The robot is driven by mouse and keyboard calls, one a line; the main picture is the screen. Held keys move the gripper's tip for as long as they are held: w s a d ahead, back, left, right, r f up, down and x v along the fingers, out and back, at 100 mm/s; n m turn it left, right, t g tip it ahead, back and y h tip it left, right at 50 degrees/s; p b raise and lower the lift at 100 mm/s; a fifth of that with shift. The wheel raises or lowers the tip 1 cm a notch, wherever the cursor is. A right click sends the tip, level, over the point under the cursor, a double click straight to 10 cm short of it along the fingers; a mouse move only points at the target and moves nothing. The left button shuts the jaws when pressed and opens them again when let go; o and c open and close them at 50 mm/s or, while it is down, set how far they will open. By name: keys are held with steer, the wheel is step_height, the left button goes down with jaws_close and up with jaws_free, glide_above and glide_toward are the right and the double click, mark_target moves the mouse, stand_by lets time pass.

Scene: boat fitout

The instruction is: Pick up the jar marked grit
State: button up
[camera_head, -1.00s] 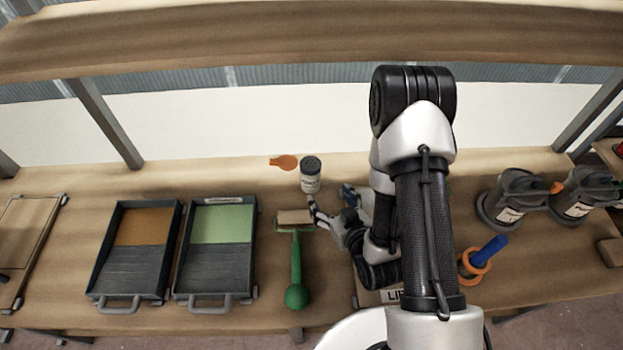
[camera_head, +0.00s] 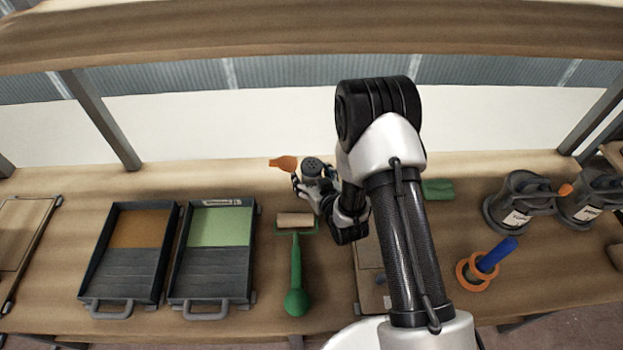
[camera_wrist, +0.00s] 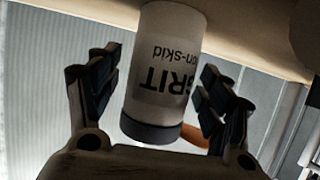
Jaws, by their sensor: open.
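The grit jar is white with a dark lid and stands upright on the bench in the head view, its dark lid (camera_head: 312,166) showing above my gripper. In the wrist view the jar (camera_wrist: 168,70) appears upside down, with "GRIT" and "non-skid" on its label. My gripper (camera_head: 312,185) is open around the jar, with one finger on each side. In the wrist view my gripper (camera_wrist: 160,88) shows gaps between both finger pads and the jar. The lower part of the jar is partly hidden by my gripper in the head view.
An orange item (camera_head: 283,163) lies just left of the jar. A green-handled roller (camera_head: 295,260) lies in front. Two paint trays, one green (camera_head: 220,225) and one orange (camera_head: 140,228), sit left. An overhead shelf (camera_head: 300,40) spans the bench. Grey canisters (camera_head: 515,205) stand right.

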steer(key=shift+w, duration=0.1)
steer(key=c, duration=1.1)
steer(key=shift+c, duration=0.2)
steer(key=shift+r, duration=0.1)
step_height(320, 180, up, 20)
steer(key=p, duration=0.5)
